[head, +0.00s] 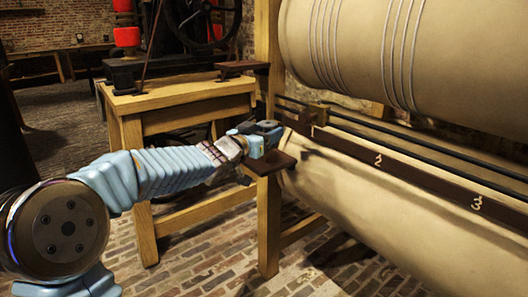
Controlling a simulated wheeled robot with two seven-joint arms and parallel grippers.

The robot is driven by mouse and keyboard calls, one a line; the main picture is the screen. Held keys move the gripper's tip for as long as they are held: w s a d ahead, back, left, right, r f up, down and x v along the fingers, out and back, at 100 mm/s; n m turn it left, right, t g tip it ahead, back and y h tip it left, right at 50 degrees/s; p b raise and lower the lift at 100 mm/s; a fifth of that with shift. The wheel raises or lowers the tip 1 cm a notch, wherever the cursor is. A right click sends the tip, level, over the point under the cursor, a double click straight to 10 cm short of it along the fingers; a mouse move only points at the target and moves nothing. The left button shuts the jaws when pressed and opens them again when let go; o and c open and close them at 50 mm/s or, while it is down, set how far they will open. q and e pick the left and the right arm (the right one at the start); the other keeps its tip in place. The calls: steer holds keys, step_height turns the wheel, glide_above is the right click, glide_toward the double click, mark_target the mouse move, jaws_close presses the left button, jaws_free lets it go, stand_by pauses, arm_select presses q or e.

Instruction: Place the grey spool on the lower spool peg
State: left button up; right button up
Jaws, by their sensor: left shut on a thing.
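My left gripper (264,136) reaches in from the left and is shut. It is just above a small dark brown plate (270,163) on the near wooden post. The grey spool is mostly hidden by the fingers; only a small dark grey bit shows at the jaws, and I cannot make out its shape. The lower spool peg cannot be made out at the plate. Whether the spool touches the plate is not clear. My right gripper is out of view.
Large cream rollers (390,50) fill the right, with a dark numbered rail (400,165) between them. Brick floor (200,262) is open in front.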

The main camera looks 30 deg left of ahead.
arm_select(q)
steer(key=f, duration=0.1)
steer(key=w+a, duration=0.1)
steer(key=f, duration=0.1)
steer(key=shift+w+a+f, duration=0.25)
steer(key=shift+w+f, duration=0.05)
steer(key=shift+f, duration=0.05)
step_height(320, 180, down, 3)
steer(key=shift+f+b, duration=0.2)
steer(key=shift+b, duration=0.55)
steer(key=shift+c, duration=0.3)
steer(key=o, duration=1.1)
steer(key=shift+w, duration=0.1)
steer(key=shift+r, duration=0.1)
